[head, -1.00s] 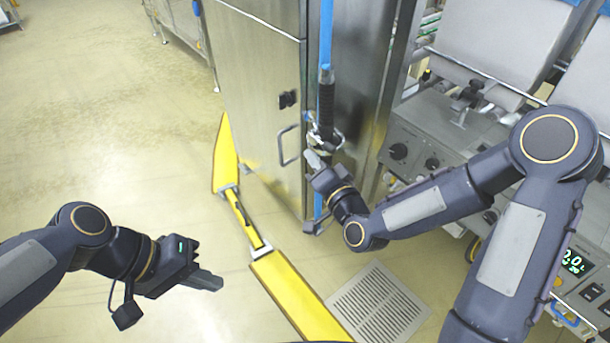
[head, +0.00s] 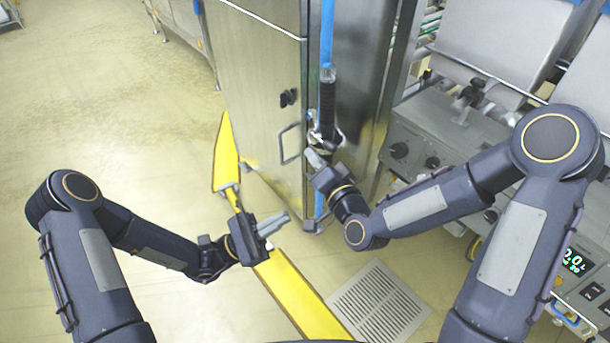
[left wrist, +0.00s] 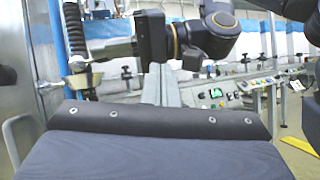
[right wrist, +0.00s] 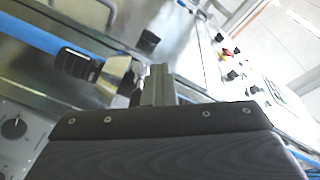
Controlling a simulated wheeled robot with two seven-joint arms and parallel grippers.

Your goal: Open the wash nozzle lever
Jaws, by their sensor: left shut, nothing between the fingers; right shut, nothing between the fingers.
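The wash nozzle (head: 328,95) hangs upright on a blue hose beside the steel cabinet, with a black ribbed grip and a metal head and lever area (head: 325,138) below. My right gripper (head: 314,158) is shut and empty, with its fingertips close beside the nozzle head; I cannot tell whether they touch. The black grip (right wrist: 80,65) shows in the right wrist view left of the fingertips (right wrist: 158,76). My left gripper (head: 284,219) is shut and empty, lower and apart from the nozzle. The left wrist view shows the nozzle grip (left wrist: 73,30) and my right gripper ahead. The lever's exact position is unclear.
The steel cabinet (head: 255,90) with a door handle (head: 289,145) stands left of the nozzle. A control panel with knobs (head: 399,150) is at the right. Open floor (head: 110,110) lies to the left.

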